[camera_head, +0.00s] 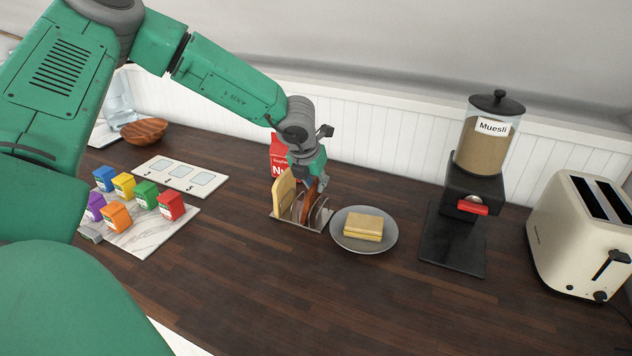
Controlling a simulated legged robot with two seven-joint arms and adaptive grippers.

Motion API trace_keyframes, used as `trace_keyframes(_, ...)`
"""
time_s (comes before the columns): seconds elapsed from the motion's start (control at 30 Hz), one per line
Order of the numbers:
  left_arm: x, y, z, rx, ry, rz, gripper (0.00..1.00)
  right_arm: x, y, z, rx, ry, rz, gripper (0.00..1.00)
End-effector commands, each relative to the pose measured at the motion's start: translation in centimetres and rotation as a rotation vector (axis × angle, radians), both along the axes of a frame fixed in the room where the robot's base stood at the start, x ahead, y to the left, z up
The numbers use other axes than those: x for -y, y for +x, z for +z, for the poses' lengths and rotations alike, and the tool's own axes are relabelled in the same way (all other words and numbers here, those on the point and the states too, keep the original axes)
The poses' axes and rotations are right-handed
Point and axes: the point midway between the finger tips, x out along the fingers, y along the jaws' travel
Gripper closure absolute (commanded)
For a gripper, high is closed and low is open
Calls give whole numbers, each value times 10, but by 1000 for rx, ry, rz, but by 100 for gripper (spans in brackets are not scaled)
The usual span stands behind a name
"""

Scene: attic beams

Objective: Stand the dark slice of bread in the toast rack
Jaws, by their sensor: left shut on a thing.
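The toast rack (322,226) stands on the dark wooden counter near the middle of the view. A light slice of bread (284,193) stands upright at its left end. The dark slice of bread (308,206) is upright in the middle of the rack, between the wires. My left gripper (311,184) points down over the rack and is shut on the top of the dark slice. The fingers partly hide the slice, and I cannot tell whether its lower edge touches the rack base. My right gripper is not in view.
A grey plate (346,243) with stacked light bread (363,227) stands right of the rack. A red packet (278,152) is close behind it. The muesli dispenser (484,150) and toaster (569,235) stand further right. Colored boxes on a board (154,239) are left. The front counter is clear.

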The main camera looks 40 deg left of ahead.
Motion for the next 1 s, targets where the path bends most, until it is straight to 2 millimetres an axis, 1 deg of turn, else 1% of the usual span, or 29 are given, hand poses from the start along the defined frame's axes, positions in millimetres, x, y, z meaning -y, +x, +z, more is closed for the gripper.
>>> trace_keyframes(0.03, 4, 0, -2, 0, 0, -2, 100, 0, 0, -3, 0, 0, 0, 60)
trace_keyframes(0.2, 9, 0, -2, 0, 2, -2, 100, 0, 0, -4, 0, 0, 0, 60)
trace_keyframes(0.4, 11, -1, -1, 2, -4, -5, 100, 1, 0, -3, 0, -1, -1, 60)
trace_keyframes(0.43, 12, -1, -1, 3, -4, -5, 83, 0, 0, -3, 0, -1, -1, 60)
trace_keyframes(0.5, 11, -1, -1, 3, -3, -7, 62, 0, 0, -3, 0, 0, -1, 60)
trace_keyframes(1.0, 0, 0, -4, 3, -1, -3, 62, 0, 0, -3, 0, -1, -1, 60)
